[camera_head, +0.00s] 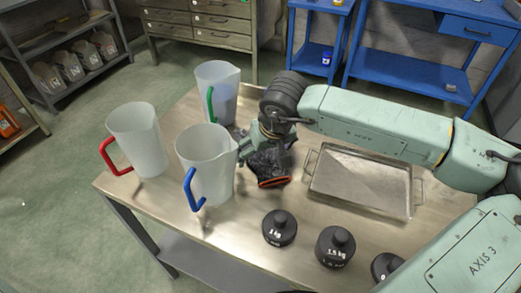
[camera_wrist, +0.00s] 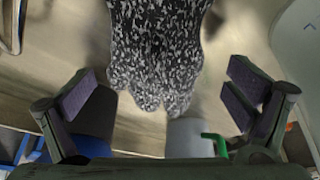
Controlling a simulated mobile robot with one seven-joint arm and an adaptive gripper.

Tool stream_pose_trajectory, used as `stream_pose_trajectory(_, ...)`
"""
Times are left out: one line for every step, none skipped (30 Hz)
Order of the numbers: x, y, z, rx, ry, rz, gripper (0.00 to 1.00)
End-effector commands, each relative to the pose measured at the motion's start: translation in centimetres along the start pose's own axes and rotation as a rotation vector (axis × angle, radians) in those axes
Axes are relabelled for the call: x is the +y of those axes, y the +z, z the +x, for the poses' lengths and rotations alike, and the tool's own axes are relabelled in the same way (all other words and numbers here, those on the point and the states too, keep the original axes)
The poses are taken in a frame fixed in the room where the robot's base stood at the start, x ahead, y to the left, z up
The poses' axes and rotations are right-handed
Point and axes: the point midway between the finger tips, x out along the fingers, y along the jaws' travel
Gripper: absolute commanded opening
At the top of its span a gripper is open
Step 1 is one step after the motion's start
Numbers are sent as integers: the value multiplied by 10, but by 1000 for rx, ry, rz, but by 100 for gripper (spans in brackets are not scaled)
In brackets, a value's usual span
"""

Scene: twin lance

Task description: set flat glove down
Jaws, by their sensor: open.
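A dark speckled glove (camera_head: 268,165) with an orange-edged cuff lies on the metal table (camera_head: 240,235), left of the tray. In the wrist view the black-and-white speckled glove (camera_wrist: 155,50) reaches down from the top edge, its finger ends near the middle. My gripper (camera_wrist: 160,100) is open, with its two dark pads apart on either side of the glove's finger ends. Neither pad visibly touches it. In the head view my gripper (camera_head: 250,150) is close by the glove, partly hidden by my wrist and the blue-handled jug.
Jugs with red (camera_head: 138,140), blue (camera_head: 207,165) and green (camera_head: 217,92) handles stand left and behind. A metal tray (camera_head: 350,180) sits empty to the right. Black weights (camera_head: 279,228) line the front edge. Bare table lies between glove and weights.

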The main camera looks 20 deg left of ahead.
Motion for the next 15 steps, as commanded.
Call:
stream_pose_trajectory(0,0,0,0,0,0,98)
stream_pose_trajectory(0,0,0,0,0,0,98)
stream_pose_trajectory(0,0,0,0,0,0,98)
stream_pose_trajectory(0,0,0,0,0,0,98)
stream_pose_trajectory(0,0,0,0,0,0,97)
stream_pose_trajectory(0,0,0,0,0,1,94)
stream_pose_trajectory(0,0,0,0,0,0,92)
stream_pose_trajectory(0,0,0,0,0,1,90)
stream_pose_trajectory(0,0,0,0,0,1,88)
stream_pose_trajectory(0,0,0,0,1,1,86)
stream_pose_trajectory(0,0,0,0,0,1,84)
stream_pose_trajectory(0,0,0,0,1,1,81)
stream_pose_trajectory(0,0,0,0,1,1,79)
stream_pose_trajectory(0,0,0,0,1,1,77)
stream_pose_trajectory(0,0,0,0,1,1,74)
